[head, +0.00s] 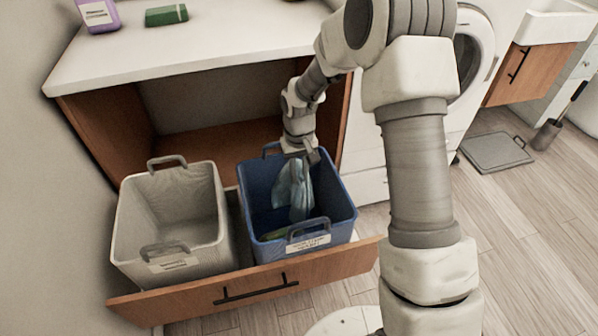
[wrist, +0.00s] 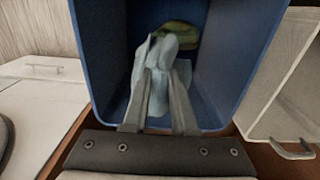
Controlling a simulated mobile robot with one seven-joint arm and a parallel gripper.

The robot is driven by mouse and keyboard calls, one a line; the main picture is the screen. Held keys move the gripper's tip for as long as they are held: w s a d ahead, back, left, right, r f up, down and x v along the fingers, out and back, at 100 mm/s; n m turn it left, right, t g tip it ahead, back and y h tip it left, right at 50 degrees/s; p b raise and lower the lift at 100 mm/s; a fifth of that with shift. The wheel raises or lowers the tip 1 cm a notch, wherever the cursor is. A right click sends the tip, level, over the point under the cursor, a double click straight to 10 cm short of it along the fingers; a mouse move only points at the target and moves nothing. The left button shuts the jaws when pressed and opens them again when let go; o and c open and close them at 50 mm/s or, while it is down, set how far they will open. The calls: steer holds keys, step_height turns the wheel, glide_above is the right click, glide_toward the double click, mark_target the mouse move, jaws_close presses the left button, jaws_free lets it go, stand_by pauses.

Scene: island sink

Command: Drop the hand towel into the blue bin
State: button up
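The hand towel (head: 293,186) is light blue and hangs from my gripper (head: 299,152) inside the blue bin (head: 331,188). In the wrist view my gripper (wrist: 160,75) has its two fingers close together on the towel (wrist: 170,50), with the blue bin's wall (wrist: 240,60) around it. The gripper points down into the bin's opening. A green and yellowish item (wrist: 181,36) lies on the bin's floor past the towel. Whether the towel's lower end touches the floor cannot be told.
A grey-white bin (head: 135,222) stands left of the blue bin in the same pulled-out drawer (head: 240,287). The white counter (head: 200,45) above holds a purple bottle (head: 98,14) and a green box (head: 166,15). A white washing machine (head: 474,50) stands to the right.

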steer(key=o, duration=1.1)
steer(key=shift+o, duration=0.2)
steer(key=shift+o, duration=0.4)
steer(key=shift+r, duration=0.1)
step_height(320, 180, up, 5)
steer(key=p, duration=0.4)
steer(key=shift+r, duration=0.15)
step_height(320, 180, up, 18)
steer(key=p, duration=0.4)
steer(key=shift+f+p, duration=0.25)
steer(key=shift+p, duration=0.15)
